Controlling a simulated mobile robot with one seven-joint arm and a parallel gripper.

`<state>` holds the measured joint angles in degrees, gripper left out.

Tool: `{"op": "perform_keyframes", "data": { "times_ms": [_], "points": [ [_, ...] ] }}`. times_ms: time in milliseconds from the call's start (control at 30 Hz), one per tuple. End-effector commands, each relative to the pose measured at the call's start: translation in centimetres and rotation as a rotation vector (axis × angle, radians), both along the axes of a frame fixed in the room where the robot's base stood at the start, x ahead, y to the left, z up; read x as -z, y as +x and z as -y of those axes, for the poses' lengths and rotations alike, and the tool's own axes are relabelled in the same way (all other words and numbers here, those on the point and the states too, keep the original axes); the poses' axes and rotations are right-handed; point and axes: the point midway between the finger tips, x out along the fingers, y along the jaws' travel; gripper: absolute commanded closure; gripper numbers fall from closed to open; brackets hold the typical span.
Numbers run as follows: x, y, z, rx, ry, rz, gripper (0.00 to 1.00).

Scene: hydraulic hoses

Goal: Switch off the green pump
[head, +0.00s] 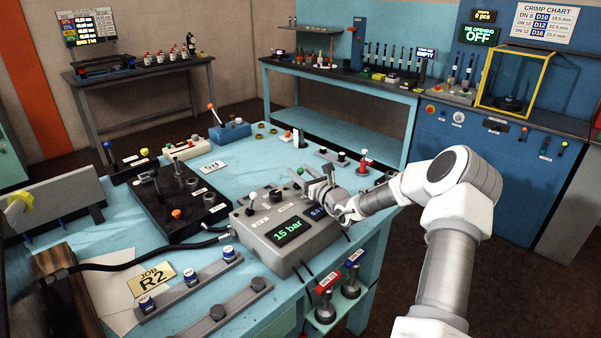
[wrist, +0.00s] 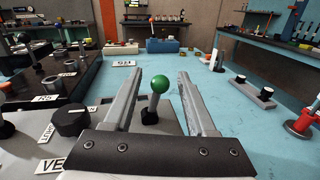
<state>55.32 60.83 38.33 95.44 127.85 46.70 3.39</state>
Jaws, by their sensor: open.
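The grey pump unit (head: 283,239) sits at the front right of the blue bench, its display (head: 290,231) reading 15 bar. A short lever with a green ball knob (wrist: 160,83) stands on top of it, leaning slightly right in the wrist view. The green knob (head: 300,171) shows only small in the head view, beside my gripper (head: 317,181). In the wrist view my gripper (wrist: 170,78) is open, one finger on each side of the lever, with visible gaps. Its exact depth relative to the knob is hard to tell.
A black dial (wrist: 71,120) and a white-knobbed lever (head: 253,198) share the pump's top. A black manifold block (head: 175,205) stands left. A red-topped fitting (head: 364,160) stands behind my gripper.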

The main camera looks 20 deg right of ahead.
Motion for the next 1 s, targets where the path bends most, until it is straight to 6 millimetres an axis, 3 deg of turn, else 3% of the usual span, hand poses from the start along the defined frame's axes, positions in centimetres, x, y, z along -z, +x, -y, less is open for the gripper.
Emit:
{"op": "perform_keyframes", "data": {
  "times_ms": [133, 433, 1000],
  "points": [
    [-0.01, -0.02, 0.00, 0.000, 0.000, 0.000, 0.45],
    [-0.02, -0.04, 0.02, 0.000, 0.000, 0.001, 0.99],
    [0.07, 0.17, 0.62, 0.001, 0.125, -0.045, 1.00]
  ]
}}
